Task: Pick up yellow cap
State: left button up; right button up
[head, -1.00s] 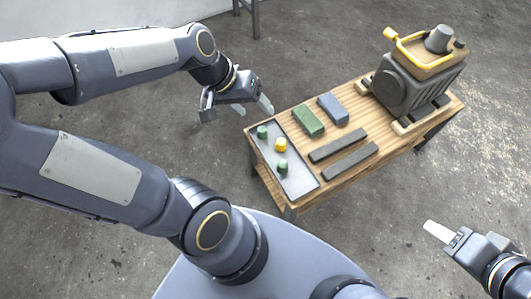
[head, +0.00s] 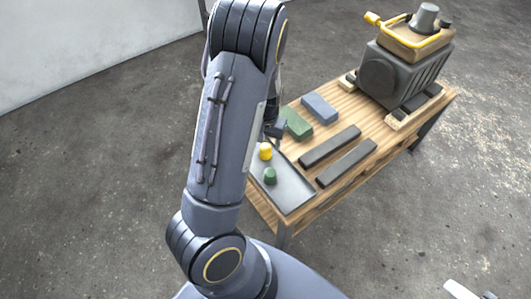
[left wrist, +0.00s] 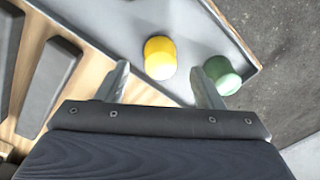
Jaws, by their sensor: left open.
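The yellow cap (head: 265,151) stands in the grey tray (head: 294,191) at the near-left end of the wooden bench. A green cap (head: 270,175) stands near it. In the left wrist view the yellow cap (left wrist: 160,57) lies just beyond the gap between the fingertips of my left gripper (left wrist: 163,80), which is open and empty. A green cap (left wrist: 222,74) is right beside the right-hand finger, which partly overlaps it. In the head view my left arm hides most of that gripper. Part of my right gripper (head: 462,290) shows at the bottom right edge.
A green block (head: 296,123), a blue block (head: 320,108) and two dark bars (head: 330,146) lie on the bench (head: 387,125). A grey machine (head: 400,75) with a yellow handle stands at the far end. Bare floor surrounds the bench.

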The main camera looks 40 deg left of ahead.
aim_at(265, 147)
pick_arm(q)
notch_tip(265, 147, down, 5)
jog(key=shift+r+b, duration=0.2)
jog(key=shift+b, duration=0.85)
jog(key=shift+r, duration=0.1)
jog(key=c, duration=1)
jog(key=shift+c, duration=0.2)
jog(key=shift+r, duration=0.15)
